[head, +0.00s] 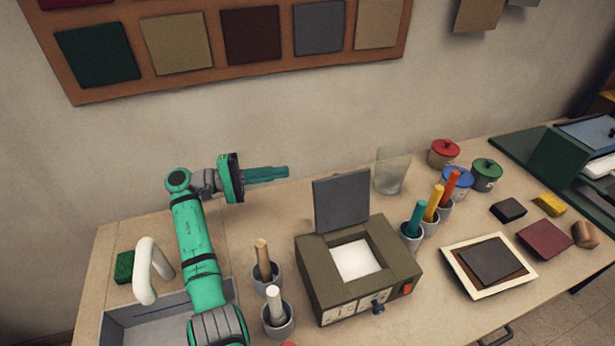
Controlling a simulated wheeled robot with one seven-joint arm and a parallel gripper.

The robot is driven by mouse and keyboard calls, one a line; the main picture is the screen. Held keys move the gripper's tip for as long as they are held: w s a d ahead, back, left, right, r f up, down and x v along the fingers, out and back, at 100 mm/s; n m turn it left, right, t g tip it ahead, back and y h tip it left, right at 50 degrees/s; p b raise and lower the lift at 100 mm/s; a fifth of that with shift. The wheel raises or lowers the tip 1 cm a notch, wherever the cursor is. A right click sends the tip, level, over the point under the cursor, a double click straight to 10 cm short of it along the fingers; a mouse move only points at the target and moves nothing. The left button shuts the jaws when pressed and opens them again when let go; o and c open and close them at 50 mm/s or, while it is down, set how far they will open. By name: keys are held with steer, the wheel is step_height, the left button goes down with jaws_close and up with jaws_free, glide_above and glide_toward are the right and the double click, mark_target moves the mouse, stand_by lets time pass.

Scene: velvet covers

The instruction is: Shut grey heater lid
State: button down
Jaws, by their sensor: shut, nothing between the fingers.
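The grey heater lid (342,200) stands upright at the back edge of the heater (318,270), a boxy olive-grey unit on the table. The heater's square white well (357,259) is uncovered. Its front carries dials, a dark knob and an orange switch. My gripper (287,172) is to the left of the lid and a little behind it, pointing right. Its teal fingers are shut with nothing between them. The gripper is apart from the lid.
A clear glass (391,171) stands behind the heater on the right. Pots with coloured sticks (411,237) stand right of the heater, and two more (266,275) stand left. Lidded pots (443,153) are farther back.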

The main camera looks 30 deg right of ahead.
mark_target(340, 199)
steer(key=s+d+r, duration=0.1)
steer(key=s+d, duration=0.7)
steer(key=shift+s+d+r, duration=0.2)
steer(key=shift+s, duration=0.1)
stand_by(0.3)
